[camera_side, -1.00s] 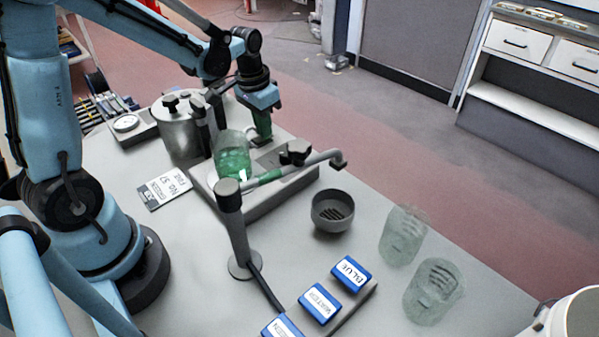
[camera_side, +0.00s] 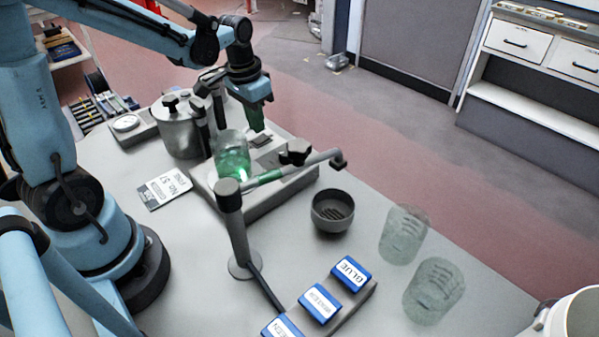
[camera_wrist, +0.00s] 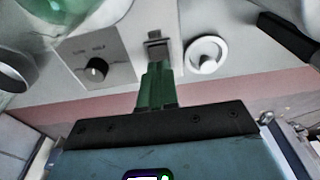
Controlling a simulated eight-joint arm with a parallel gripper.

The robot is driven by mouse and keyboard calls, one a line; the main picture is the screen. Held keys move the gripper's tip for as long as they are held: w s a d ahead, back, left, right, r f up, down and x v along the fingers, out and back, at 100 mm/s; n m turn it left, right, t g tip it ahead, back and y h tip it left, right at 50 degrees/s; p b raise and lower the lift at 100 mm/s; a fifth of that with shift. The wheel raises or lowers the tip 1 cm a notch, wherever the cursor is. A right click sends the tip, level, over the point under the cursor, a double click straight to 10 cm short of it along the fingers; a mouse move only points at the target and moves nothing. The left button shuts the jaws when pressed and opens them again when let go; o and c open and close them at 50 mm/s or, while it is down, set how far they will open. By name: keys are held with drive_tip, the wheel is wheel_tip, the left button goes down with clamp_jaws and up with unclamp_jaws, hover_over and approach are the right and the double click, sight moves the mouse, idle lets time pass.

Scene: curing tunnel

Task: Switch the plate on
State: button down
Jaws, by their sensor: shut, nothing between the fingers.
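The plate (camera_side: 265,197) is a long grey unit on the bench, with a glass beaker (camera_side: 231,150) of green liquid on it. In the wrist view its panel shows a black knob (camera_wrist: 96,69) on a light label, a small grey switch (camera_wrist: 156,48) and a white round dial (camera_wrist: 206,55). My gripper (camera_side: 257,125) has green fingers, shut and empty, pointing down above the plate's far end. In the wrist view the fingertips (camera_wrist: 157,66) appear just beside the switch; I cannot tell its position.
A metal pot (camera_side: 180,135) stands left of the beaker. A dark bowl (camera_side: 331,222), two clear cups (camera_side: 404,235) and blue labelled buttons (camera_side: 320,303) are at the right and front.

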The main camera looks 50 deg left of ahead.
sight(258, 140)
wheel_tip(258, 140, up, 12)
drive_tip(key=s, duration=0.1)
drive_tip(key=shift+s+f, duration=0.15)
drive_tip(key=shift+s, duration=0.1)
idle(0.4)
drive_tip(key=shift+w, duration=0.75)
drive_tip(key=f, duration=0.4)
drive_tip(key=w+f, duration=0.1)
drive_tip(key=f, duration=0.9)
drive_tip(key=shift+w, duration=0.35)
